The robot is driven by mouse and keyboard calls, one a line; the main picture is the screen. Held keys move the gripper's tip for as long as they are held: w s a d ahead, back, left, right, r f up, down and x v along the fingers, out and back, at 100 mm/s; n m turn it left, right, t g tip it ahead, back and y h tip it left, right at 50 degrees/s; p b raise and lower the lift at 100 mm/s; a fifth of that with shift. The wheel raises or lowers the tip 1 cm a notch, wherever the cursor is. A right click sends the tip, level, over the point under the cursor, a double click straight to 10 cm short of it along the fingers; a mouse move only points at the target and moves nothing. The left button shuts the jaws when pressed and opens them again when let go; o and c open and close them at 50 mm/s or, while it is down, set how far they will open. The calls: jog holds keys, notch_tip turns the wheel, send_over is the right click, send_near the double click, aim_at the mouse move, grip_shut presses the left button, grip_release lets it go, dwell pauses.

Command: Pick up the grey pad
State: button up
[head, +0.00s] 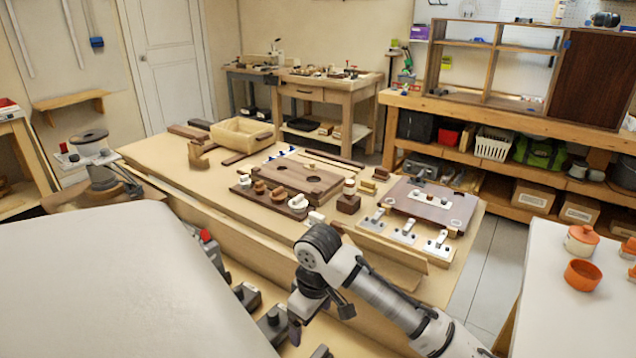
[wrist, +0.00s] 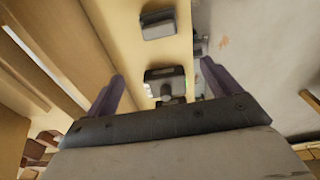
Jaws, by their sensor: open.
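My gripper (wrist: 162,74) is open, with its two purple fingers apart and nothing held between them. In the head view my gripper (head: 296,328) points down over the lower front ledge of the bench. In the wrist view a grey pad-like block (wrist: 158,24) lies beyond the fingertips on the tan ledge. A dark block with a grey top (wrist: 165,75) shows between the fingers, nearer to my palm. In the head view similar grey-topped dark blocks stand on the ledge, one (head: 250,297) left of my gripper. I cannot tell for certain which one is the grey pad.
The workbench (head: 165,165) holds a wooden board (head: 300,180), a tan bin (head: 241,134) and a panel with metal latches (head: 425,205). A raised wooden rail (head: 385,248) borders the ledge. A large pale surface (head: 100,280) fills the front left.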

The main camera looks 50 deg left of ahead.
jog(key=shift+h, duration=0.5)
jog(key=f, duration=0.2)
jog(key=d+f, duration=0.1)
jog(key=f, duration=0.5)
jog(key=shift+w+d+f, duration=0.2)
jog(key=shift+w+d, duration=0.2)
jog(key=shift+s+a+f+p, duration=0.1)
jog(key=shift+f+p, duration=0.3)
jog(key=shift+f, duration=1.1)
jog(key=shift+s+f+p, duration=0.1)
jog(key=shift+f+p, duration=0.3)
jog(key=shift+f, duration=1.05)
jog(key=c, duration=0.9)
jog(key=shift+r, duration=0.15)
jog(key=shift+c, duration=0.2)
notch_tip(320, 180, up, 20)
jog(key=b, duration=0.1)
